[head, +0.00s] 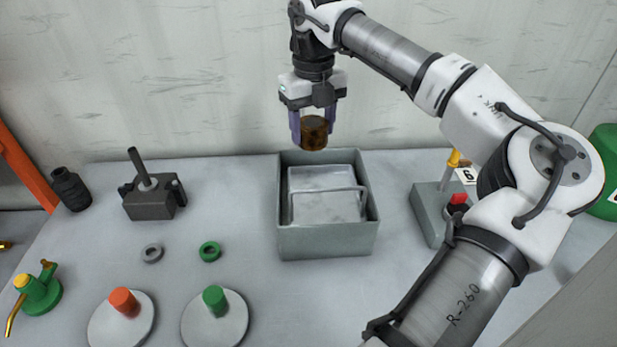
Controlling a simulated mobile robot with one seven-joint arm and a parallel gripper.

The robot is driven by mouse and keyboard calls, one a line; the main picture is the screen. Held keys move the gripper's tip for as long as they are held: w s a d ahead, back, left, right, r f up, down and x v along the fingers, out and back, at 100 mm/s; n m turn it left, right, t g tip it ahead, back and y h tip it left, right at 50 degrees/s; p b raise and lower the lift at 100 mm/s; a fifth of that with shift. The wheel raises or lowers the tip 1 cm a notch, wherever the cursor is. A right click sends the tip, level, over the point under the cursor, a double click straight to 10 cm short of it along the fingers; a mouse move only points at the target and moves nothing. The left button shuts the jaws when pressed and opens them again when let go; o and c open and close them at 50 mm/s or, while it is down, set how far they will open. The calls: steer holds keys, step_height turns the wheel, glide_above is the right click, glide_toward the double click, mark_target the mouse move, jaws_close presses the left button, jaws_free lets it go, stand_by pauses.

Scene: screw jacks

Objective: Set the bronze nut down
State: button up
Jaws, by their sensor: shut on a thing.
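The bronze nut (314,133) is a short brown-gold cylinder. My gripper (313,125) points down with its two purple-grey fingers shut on the nut, one at each side. It holds the nut in the air, in line with the back rim of the open grey bin (328,243). The nut appears apart from the bin, though its exact height and depth are hard to judge. The part of the nut between the fingers faces the camera.
The bin holds a grey block with a handle (325,190). A dark screw jack (150,200) stands left, another jack (428,215) right, partly behind my arm. A grey ring (152,262), a green ring (210,260) and two discs with orange (124,303) and green (215,300) pegs lie in front.

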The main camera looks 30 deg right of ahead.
mark_target(311, 205)
steer(key=shift+w+d+r, duration=0.2)
steer(key=shift+w+r, duration=0.1)
steer(key=shift+w, duration=0.1)
steer(key=shift+w+f, duration=0.15)
steer(key=shift+w, duration=0.05)
step_height(311, 205, down, 20)
steer(key=b, duration=1)
steer(key=shift+b, duration=0.4)
steer(key=o, duration=1.2)
step_height(311, 205, up, 12)
steer(key=shift+r+b, duration=0.15)
steer(key=shift+b, duration=0.55)
